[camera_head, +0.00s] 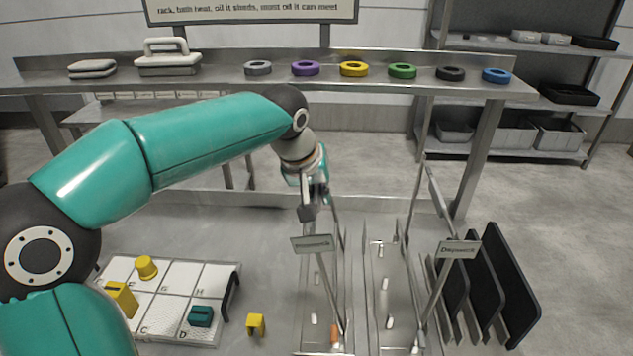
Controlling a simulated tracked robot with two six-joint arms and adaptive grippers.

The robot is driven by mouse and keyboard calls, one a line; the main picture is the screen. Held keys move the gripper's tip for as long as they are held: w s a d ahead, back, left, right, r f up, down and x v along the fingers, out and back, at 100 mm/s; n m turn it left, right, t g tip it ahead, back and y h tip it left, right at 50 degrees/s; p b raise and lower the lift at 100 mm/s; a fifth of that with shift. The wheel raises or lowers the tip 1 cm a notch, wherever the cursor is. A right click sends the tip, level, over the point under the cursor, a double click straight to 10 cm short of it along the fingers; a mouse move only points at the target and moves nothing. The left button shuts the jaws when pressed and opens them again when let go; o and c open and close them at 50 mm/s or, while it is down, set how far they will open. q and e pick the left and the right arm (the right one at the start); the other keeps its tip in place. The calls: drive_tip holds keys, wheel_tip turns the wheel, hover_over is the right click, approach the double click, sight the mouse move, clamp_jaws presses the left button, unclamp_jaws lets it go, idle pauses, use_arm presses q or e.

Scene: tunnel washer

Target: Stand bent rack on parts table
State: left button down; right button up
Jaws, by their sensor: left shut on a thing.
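My left gripper (313,200) reaches in from the left and is shut on a grey metal piece at the far end of the left metal tray (305,335). The fingers and wrist hide most of the held piece, so I cannot tell its full shape or whether it is the bent rack. Thin metal bars stand and slope around this tray, next to a small sign (312,243). A long steel table (215,82) stands at the back; I cannot tell whether it is the parts table. My right gripper is not in view.
A similar tray (385,270) and a sign (457,250) stand to the right, beside upright black panels (510,285). A lettered board (170,310) holds yellow and teal pieces. Several coloured rings, including a yellow one (354,69), lie on the back table.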

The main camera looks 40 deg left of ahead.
use_arm(q)
drive_tip(key=shift+f, duration=0.2)
drive_tip(key=c, duration=1.7)
unclamp_jaws()
drive_tip(key=shift+f, duration=0.2)
drive_tip(key=o, duration=0.4)
drive_tip(key=shift+r, duration=0.1)
drive_tip(key=v, duration=1.2)
drive_tip(key=shift+d+p, duration=0.1)
drive_tip(key=shift+p, duration=0.25)
